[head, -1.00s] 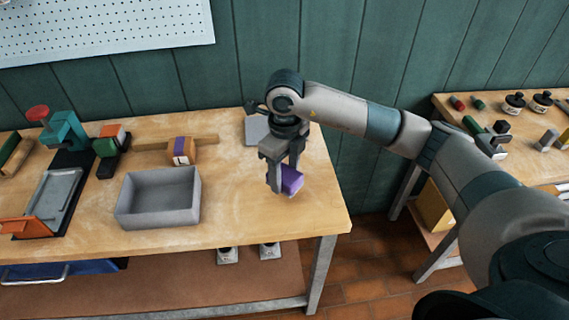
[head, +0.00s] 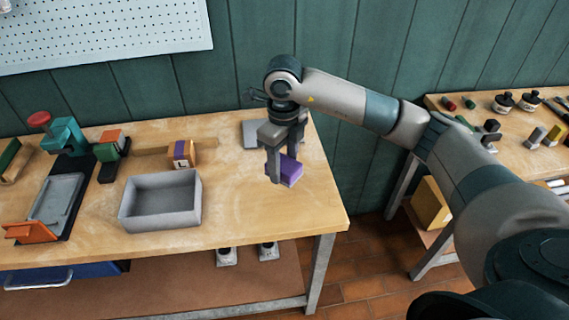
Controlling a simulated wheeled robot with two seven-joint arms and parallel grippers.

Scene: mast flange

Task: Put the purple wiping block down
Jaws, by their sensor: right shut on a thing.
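The purple wiping block (head: 290,170) is at the right part of the wooden workbench (head: 250,225). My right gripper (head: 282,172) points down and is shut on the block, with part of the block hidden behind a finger. I cannot tell whether the block touches the bench top or is just above it. My left gripper does not show.
A grey open bin (head: 160,215) stands left of the block. A grey plate (head: 254,134) lies behind my gripper. An orange and purple block (head: 182,153) and a teal press (head: 66,136) are farther left. Bench top is clear right of the bin.

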